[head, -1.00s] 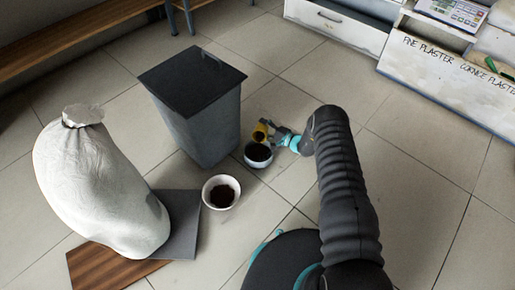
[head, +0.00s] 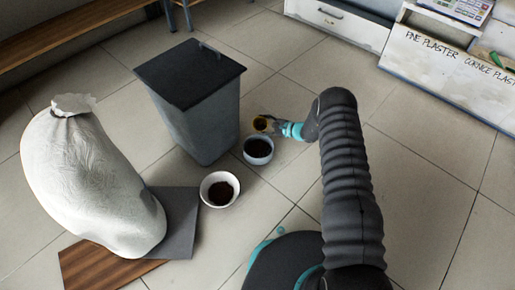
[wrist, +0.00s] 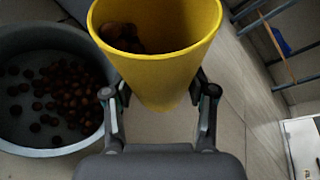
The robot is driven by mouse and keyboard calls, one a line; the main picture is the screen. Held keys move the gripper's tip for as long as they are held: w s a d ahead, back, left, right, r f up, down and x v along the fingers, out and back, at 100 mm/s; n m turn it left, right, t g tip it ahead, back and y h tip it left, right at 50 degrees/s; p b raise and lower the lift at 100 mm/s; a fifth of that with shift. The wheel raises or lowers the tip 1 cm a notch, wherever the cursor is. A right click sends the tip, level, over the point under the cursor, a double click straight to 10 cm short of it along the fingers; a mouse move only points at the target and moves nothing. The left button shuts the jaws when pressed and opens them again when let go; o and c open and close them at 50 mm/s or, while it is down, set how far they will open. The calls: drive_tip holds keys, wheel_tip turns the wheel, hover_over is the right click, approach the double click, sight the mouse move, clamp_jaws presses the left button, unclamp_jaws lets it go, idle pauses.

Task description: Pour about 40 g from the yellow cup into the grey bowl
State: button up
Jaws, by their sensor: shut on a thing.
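The yellow cup (head: 262,123) is in my gripper (head: 281,128), just behind the grey bowl in the head view. In the wrist view the cup (wrist: 160,78) stands between both fingers of my gripper (wrist: 160,95), which press its sides. Its mouth faces up and it looks roughly upright, with several brown round pieces inside. The grey bowl (head: 258,161) stands on the floor; in the wrist view the grey bowl (wrist: 45,152) is to the left of and below the cup, with many brown pieces on its bottom. Part of the bowl is cut off there.
A white bowl (head: 220,204) with dark contents stands left of the grey bowl. A dark grey bin (head: 205,125) stands close behind both. A full white sack (head: 90,185) sits at the left. The tiled floor on the right is clear.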

sight(264, 121)
drive_tip(key=shift+m, duration=0.3)
drive_tip(key=shift+w+f+g+b, duration=0.15)
drive_tip(key=shift+f+g+b, duration=0.15)
drive_tip(key=shift+b, duration=0.45)
drive_tip(key=shift+w+f+m+g+b, duration=0.2)
drive_tip(key=shift+w+m+g+b, duration=0.1)
drive_tip(key=shift+m+b, duration=0.25)
drive_tip(key=shift+w+d+r+m+g, duration=0.1)
drive_tip(key=shift+w+r+m+g, duration=0.3)
drive_tip(key=shift+r+m, duration=0.2)
drive_tip(key=shift+w+f+m+g, duration=0.4)
drive_tip(key=shift+m+g, duration=0.2)
drive_tip(key=shift+m, duration=0.15)
drive_tip(key=shift+w+f+m+g, duration=0.2)
drive_tip(key=shift+f+m+g, duration=0.25)
drive_tip(key=shift+f, duration=0.25)
